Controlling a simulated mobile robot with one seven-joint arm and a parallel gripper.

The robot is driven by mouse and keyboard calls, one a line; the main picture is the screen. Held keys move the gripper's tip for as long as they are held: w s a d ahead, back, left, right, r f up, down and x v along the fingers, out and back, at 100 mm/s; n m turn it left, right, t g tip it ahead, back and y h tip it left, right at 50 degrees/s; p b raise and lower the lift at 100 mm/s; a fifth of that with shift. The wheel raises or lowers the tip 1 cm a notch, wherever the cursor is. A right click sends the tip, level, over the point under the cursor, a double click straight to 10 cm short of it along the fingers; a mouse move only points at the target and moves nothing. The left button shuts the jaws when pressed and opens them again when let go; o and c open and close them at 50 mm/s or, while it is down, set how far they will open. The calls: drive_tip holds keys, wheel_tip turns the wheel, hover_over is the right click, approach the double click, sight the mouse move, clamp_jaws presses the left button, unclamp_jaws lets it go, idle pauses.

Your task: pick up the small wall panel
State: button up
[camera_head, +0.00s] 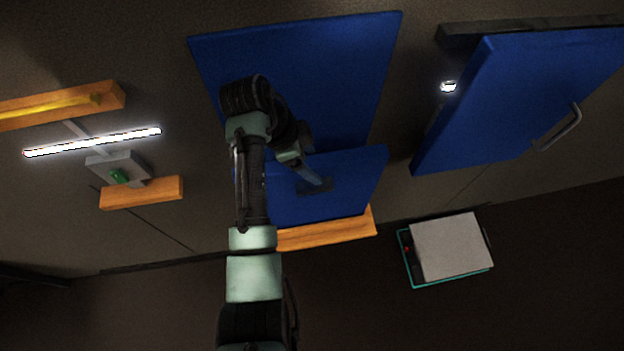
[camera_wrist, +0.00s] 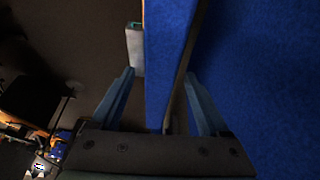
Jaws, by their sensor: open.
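The small wall panel (camera_head: 350,187) is a blue board in the middle of the head view, in front of a larger blue board and just above an orange block. My gripper (camera_head: 313,174) is at its upper part, with one bluish finger showing against its face. In the wrist view the gripper (camera_wrist: 160,73) is open, and the edge of a blue board (camera_wrist: 168,45), apparently the small panel, stands between the two fingers. A gap shows beside the left finger; contact on the right cannot be told. My arm hides the panel's left side.
The larger blue board (camera_head: 330,60) stands behind my arm. A blue door with a handle (camera_head: 560,128) is at right. A bright light bar (camera_head: 95,142) and orange blocks (camera_head: 142,193) are at left. A grey-topped box (camera_head: 450,247) lies at lower right.

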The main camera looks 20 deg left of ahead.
drive_tip(key=shift+w+d+f, duration=0.1)
drive_tip(key=shift+d+f, duration=0.1)
drive_tip(key=shift+f, duration=0.35)
drive_tip(key=shift+f, duration=0.2)
clamp_jaws()
idle(0.4)
idle(1.0)
